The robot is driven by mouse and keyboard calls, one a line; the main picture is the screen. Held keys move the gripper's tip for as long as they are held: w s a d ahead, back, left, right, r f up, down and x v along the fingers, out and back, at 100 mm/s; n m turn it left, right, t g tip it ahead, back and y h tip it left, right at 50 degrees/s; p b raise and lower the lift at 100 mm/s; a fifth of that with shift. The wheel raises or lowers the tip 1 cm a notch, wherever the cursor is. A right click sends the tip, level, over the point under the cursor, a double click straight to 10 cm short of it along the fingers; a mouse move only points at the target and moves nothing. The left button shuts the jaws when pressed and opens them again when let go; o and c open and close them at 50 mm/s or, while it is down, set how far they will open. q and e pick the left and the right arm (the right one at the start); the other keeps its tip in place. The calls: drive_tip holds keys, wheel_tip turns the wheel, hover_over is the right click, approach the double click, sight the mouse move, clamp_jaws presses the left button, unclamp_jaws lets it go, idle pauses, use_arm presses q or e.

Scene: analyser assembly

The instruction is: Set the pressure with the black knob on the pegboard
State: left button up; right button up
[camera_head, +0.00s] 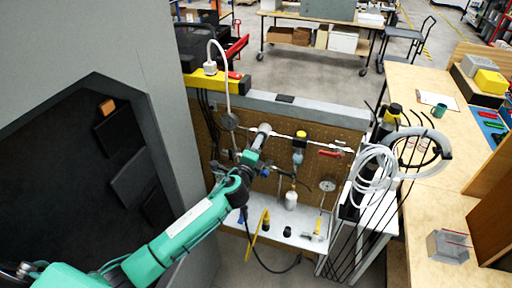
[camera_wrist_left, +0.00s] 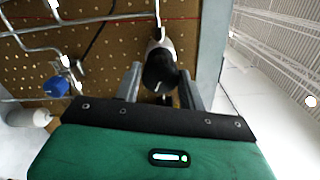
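The pegboard (camera_head: 323,143) stands upright behind a white shelf and carries pipes and fittings. My left gripper (camera_head: 250,157) reaches up to it from the lower left, beside a grey cylindrical fitting (camera_head: 262,136). In the left wrist view the black knob (camera_wrist_left: 160,70) sits on a silver fitting, between the two grey fingers. The fingers are open, with a gap visible on either side of the knob; contact is not visible. In the head view I cannot make out the black knob. A round gauge (camera_head: 327,185) hangs low on the board. My right gripper is not in view.
A blue knob (camera_wrist_left: 56,87) and a white bottle (camera_wrist_left: 41,118) are left of the gripper in the wrist view. A red-handled valve (camera_head: 330,153) is further right. Coiled white hose (camera_head: 377,170) hangs at the board's right end. A grey cabinet panel (camera_head: 160,75) stands left.

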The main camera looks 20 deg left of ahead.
use_arm(q)
drive_tip(key=o, duration=0.3)
drive_tip(key=shift+s, duration=0.1)
drive_tip(key=s, duration=1.3)
drive_tip(key=shift+s, duration=0.3)
